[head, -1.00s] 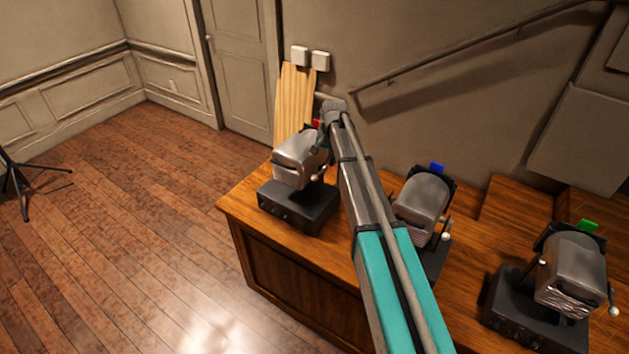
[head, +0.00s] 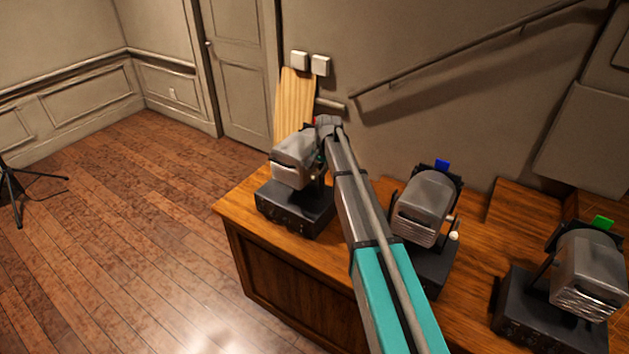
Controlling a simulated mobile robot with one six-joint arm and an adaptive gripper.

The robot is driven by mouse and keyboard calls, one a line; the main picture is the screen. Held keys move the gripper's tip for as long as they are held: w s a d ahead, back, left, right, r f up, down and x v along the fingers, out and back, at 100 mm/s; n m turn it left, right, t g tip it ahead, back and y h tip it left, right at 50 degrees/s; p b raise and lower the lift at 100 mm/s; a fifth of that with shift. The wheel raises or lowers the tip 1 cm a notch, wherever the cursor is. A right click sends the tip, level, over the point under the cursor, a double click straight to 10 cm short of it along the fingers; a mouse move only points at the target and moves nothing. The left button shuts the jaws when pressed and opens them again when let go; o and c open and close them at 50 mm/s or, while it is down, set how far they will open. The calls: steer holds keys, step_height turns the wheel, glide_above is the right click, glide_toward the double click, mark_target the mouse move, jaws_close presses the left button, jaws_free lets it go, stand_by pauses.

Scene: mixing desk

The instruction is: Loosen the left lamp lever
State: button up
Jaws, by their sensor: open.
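The left lamp (head: 294,160) is a grey metal head on a black base (head: 295,208), at the left end of the wooden desk. A sliver of its red tag shows beside my arm's end. My arm reaches in from the lower right, and my gripper (head: 321,160) is at the right side of this lamp's head. The gripper is small and partly hidden by my wrist, but it looks open. The left lamp's lever is hard to make out there, and I cannot tell whether the gripper touches it.
The middle lamp (head: 424,207) with a blue tag (head: 442,164) and pale lever knob (head: 454,236) stands right of my arm. The right lamp (head: 587,275) has a green tag (head: 603,222). A board (head: 293,102) leans on the wall behind.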

mark_target(315, 174)
steer(key=shift+b+x, duration=1.15)
steer(key=shift+x, duration=0.4)
jaws_close()
